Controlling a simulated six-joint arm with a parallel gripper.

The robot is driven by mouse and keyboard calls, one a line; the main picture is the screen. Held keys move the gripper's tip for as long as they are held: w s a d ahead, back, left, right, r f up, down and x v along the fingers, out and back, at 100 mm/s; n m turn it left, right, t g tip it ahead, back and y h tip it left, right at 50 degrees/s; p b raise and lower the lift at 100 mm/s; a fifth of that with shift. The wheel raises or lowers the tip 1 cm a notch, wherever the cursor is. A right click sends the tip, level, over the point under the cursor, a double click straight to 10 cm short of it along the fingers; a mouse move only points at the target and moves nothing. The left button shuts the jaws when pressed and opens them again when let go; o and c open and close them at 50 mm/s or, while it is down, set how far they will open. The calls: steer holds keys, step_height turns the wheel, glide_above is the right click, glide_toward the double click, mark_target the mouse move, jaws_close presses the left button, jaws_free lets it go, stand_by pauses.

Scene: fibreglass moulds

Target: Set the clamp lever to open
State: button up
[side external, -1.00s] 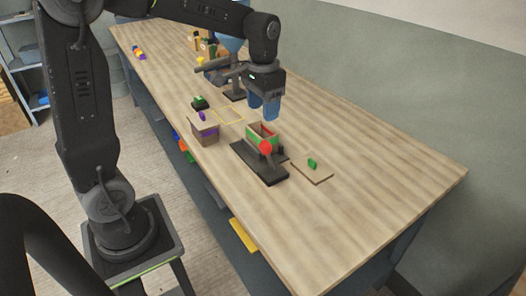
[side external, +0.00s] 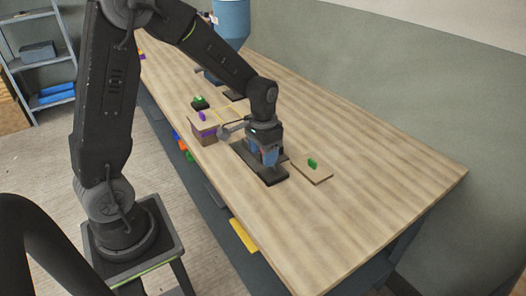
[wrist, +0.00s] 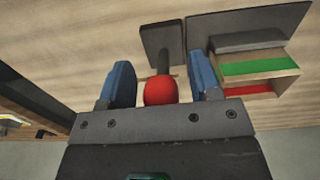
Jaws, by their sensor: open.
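The clamp lever has a red ball knob (wrist: 160,92) on a dark stem (wrist: 163,61), rising from a dark base plate (wrist: 160,38). In the side external view my gripper (side external: 265,157) is low over the clamp and hides the knob. In the wrist view my gripper's blue fingers (wrist: 162,82) are open, one on each side of the red knob, with small gaps visible. A box-like mould with green and red parts (wrist: 258,68) sits right of the lever in the wrist view. The clamp stands on a dark plate (side external: 271,179) in the side external view.
A thin board (side external: 315,172) with a green-handled piece lies right of the clamp. A brown box with a purple band (side external: 205,134) stands to the left, with a small black-and-green item (side external: 200,102) behind. The right and front tabletop is clear.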

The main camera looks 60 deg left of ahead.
steer(key=shift+c, duration=0.3)
jaws_close()
stand_by(0.3)
